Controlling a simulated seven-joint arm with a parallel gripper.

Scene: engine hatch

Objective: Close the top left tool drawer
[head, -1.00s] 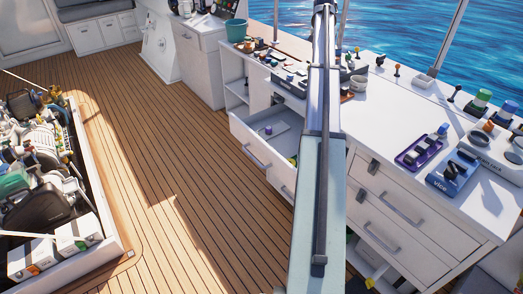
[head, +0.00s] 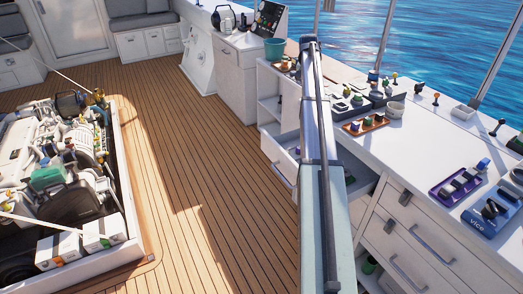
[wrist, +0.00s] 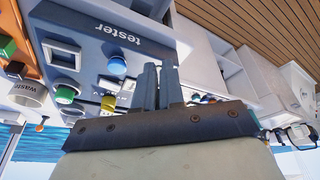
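The top left tool drawer (head: 279,157) is a white drawer in the cabinet under the worktop, and it stands pulled out. Its front with a grey handle (head: 283,173) shows left of my arm in the head view. My arm hides the drawer's middle, and part of its open inside shows to the right of the arm. My gripper (wrist: 159,68) shows in the wrist view with its two dark fingers close together and nothing seen between them. It is above or near the grey-blue tester tray (wrist: 80,22). The head view does not show the fingers clearly.
The white worktop (head: 425,150) carries an orange tray (head: 366,123), a purple tray (head: 459,184), a blue vice tray (head: 492,212) and several small items. Closed drawers (head: 410,235) lie to the right. An engine (head: 70,160) sits in the hatch at left. Open deck (head: 215,185) lies between.

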